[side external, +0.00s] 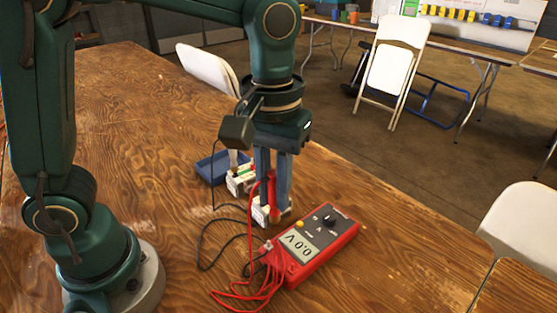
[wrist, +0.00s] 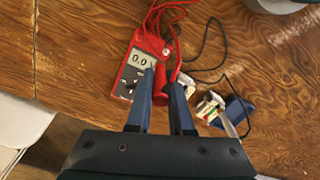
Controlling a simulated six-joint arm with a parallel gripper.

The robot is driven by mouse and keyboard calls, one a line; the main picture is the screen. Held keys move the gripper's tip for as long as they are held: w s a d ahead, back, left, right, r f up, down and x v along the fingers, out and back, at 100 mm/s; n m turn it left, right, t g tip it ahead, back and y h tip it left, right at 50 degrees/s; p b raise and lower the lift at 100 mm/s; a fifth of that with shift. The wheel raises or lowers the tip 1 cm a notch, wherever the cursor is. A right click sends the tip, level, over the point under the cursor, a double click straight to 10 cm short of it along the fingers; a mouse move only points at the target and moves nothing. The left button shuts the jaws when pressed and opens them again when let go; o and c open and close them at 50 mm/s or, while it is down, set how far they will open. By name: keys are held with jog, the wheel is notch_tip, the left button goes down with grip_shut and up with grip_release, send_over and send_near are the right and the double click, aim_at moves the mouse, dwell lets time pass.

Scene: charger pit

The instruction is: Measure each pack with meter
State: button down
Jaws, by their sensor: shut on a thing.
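My gripper (side external: 272,200) points down, shut on a red probe (side external: 273,188). In the wrist view, my gripper (wrist: 161,78) has the red probe (wrist: 160,88) between its fingers. A white pack (side external: 265,216) is right by the fingertips; I cannot tell whether the probe tip touches it. A second white pack (side external: 238,184) with coloured marks lies behind it, also in the wrist view (wrist: 209,104). The red meter (side external: 318,246) lies face up in front of the packs and reads 0.0 V. Its wrist view (wrist: 135,72) shows the same display.
A blue tray (side external: 211,166) sits behind the packs, with a pale upright object beside it. Red leads (side external: 245,287) loop by the meter, and a black lead (side external: 203,246) curls across the wooden table (side external: 400,275). The table's right side is clear. White chairs stand beyond the table.

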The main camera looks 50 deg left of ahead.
jog(key=w+a+r+n, duration=0.2)
jog(key=w+a+r, duration=0.4)
jog(key=a, duration=0.5)
jog(key=w+a+f+n, duration=0.3)
jog(key=w+a, duration=0.1)
jog(key=a, duration=0.4)
jog(key=shift+s+f, duration=0.15)
jog(key=shift+f, duration=1.35)
jog(key=shift+s+f, duration=0.1)
jog(key=shift+f, duration=1.35)
jog(key=shift+f, duration=0.9)
jog(key=shift+c, duration=2.1)
grip_release()
